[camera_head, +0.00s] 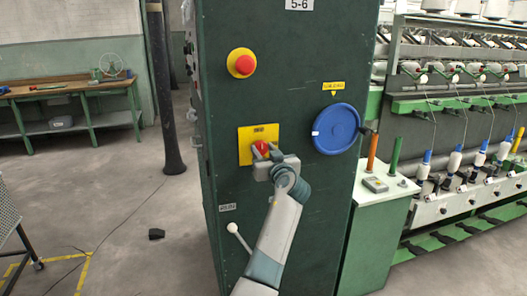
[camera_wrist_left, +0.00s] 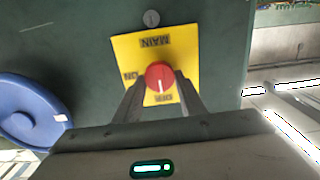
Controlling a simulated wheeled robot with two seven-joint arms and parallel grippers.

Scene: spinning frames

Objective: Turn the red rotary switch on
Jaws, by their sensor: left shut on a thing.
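The red rotary switch (camera_head: 262,147) sits on a yellow plate (camera_head: 244,147) on the front of the green cabinet. In the left wrist view, the round red knob (camera_wrist_left: 158,75) shows a white pointer line directed toward the OFF label. The yellow plate (camera_wrist_left: 128,48) also bears MAIN and ON labels and appears upside down. My left gripper (camera_head: 265,153) is at the switch, its arm reaching up from below. In the wrist view, its two fingers (camera_wrist_left: 160,80) stand on either side of the knob, shut on it. My right gripper is not in view.
A red push button (camera_head: 244,64) is above the switch. A blue handwheel (camera_head: 336,129) is to the right. A white-knobbed lever (camera_head: 233,228) is low on the green cabinet (camera_head: 300,50).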

